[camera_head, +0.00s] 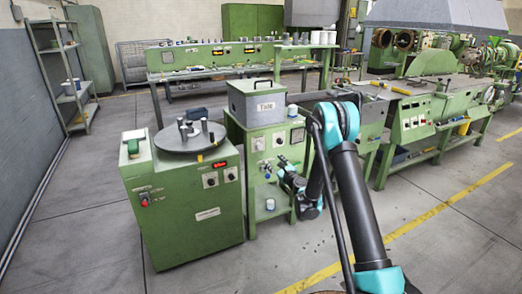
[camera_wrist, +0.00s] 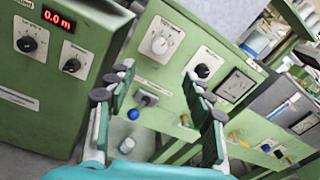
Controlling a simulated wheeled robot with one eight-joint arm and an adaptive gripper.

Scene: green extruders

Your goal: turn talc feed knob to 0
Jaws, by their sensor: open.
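In the wrist view a pale dial knob (camera_wrist: 160,43) sits on the upper part of a green machine front, with small lettering beside it that I cannot read clearly. It is probably the talc feed knob; its pointer setting is too small to tell. In the head view this front is below the grey box labelled Talc (camera_head: 262,104), with a pale knob (camera_head: 259,144) at its upper left. My gripper (camera_wrist: 158,75) is open and empty, its fingers spread below the pale knob and apart from it. In the head view my gripper (camera_head: 284,168) is small, in front of the panel.
A black knob (camera_wrist: 203,71) and a meter (camera_wrist: 235,86) are right of the pale knob. The left green cabinet (camera_head: 195,215) carries a round turntable (camera_head: 187,140) and a red 0.0 m display (camera_wrist: 54,18).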

